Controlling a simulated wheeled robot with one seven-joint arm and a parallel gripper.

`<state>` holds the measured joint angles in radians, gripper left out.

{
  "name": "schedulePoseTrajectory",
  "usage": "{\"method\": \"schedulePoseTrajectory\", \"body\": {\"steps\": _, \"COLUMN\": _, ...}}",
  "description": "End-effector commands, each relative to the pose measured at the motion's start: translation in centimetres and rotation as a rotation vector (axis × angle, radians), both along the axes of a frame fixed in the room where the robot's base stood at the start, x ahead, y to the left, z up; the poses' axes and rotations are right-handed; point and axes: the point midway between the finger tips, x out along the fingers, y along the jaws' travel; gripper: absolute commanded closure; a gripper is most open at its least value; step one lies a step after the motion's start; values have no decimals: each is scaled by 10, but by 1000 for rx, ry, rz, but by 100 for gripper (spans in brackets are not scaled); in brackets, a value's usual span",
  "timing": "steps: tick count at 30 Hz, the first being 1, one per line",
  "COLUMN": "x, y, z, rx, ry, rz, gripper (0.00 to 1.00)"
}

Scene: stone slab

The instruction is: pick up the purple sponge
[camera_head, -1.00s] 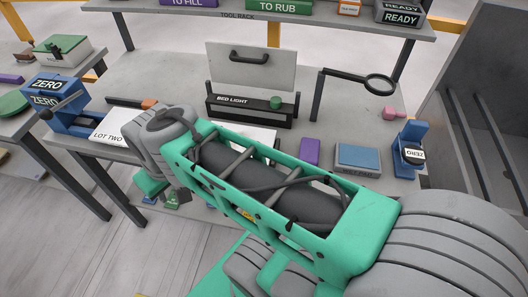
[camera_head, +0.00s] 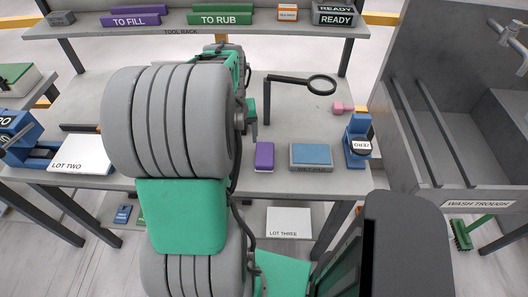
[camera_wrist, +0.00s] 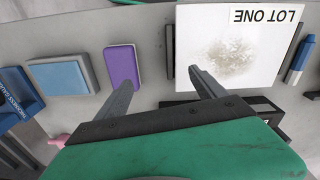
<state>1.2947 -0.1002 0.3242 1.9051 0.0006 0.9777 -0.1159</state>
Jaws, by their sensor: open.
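The purple sponge (camera_head: 264,156) lies on the grey stone table, just left of a blue pad in a grey tray (camera_head: 311,157). My gripper (camera_wrist: 163,82) is open and empty. Its left fingertip is close to the sponge's lower right corner in that picture, and its right fingertip is over the edge of the white LOT ONE sheet (camera_wrist: 225,75). Whether a fingertip touches anything cannot be told.
A magnifier on a stand (camera_head: 318,85), a pink object (camera_head: 342,107) and a blue ZERO device (camera_head: 357,142) stand on the table's right side. The tool rack (camera_head: 120,31) runs along the back. A wash trough (camera_head: 480,185) is at the right.

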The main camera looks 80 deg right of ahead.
Motion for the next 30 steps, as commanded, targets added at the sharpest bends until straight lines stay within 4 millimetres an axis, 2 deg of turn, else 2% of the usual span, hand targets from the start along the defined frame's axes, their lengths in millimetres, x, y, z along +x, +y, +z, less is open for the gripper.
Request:
{"method": "schedulePoseTrajectory", "body": {"steps": 1, "x": -28, "y": -12, "z": -2, "rx": 15, "ry": 4, "rz": -71, "gripper": 20}}
{"method": "schedulePoseTrajectory", "body": {"steps": 3, "x": -55, "y": -22, "z": -7, "rx": 28, "ry": 6, "rz": -133, "gripper": 20}}
{"method": "schedulePoseTrajectory", "body": {"steps": 6, "x": -72, "y": -26, "z": -14, "rx": 37, "ry": 7, "rz": -170, "gripper": 20}}
{"method": "schedulePoseTrajectory", "body": {"steps": 14, "x": -75, "y": -27, "z": -49, "rx": 41, "ry": 7, "rz": -172, "gripper": 20}}
{"method": "schedulePoseTrajectory", "body": {"steps": 20, "x": -76, "y": -29, "z": -83, "rx": 37, "ry": 7, "rz": -171, "gripper": 20}}
{"method": "schedulePoseTrajectory", "body": {"steps": 27, "x": -76, "y": -29, "z": -89, "rx": 33, "ry": 7, "rz": -171, "gripper": 20}}
{"method": "schedulePoseTrajectory", "body": {"steps": 30, "x": -76, "y": -29, "z": -89, "rx": 33, "ry": 7, "rz": -171, "gripper": 27}}
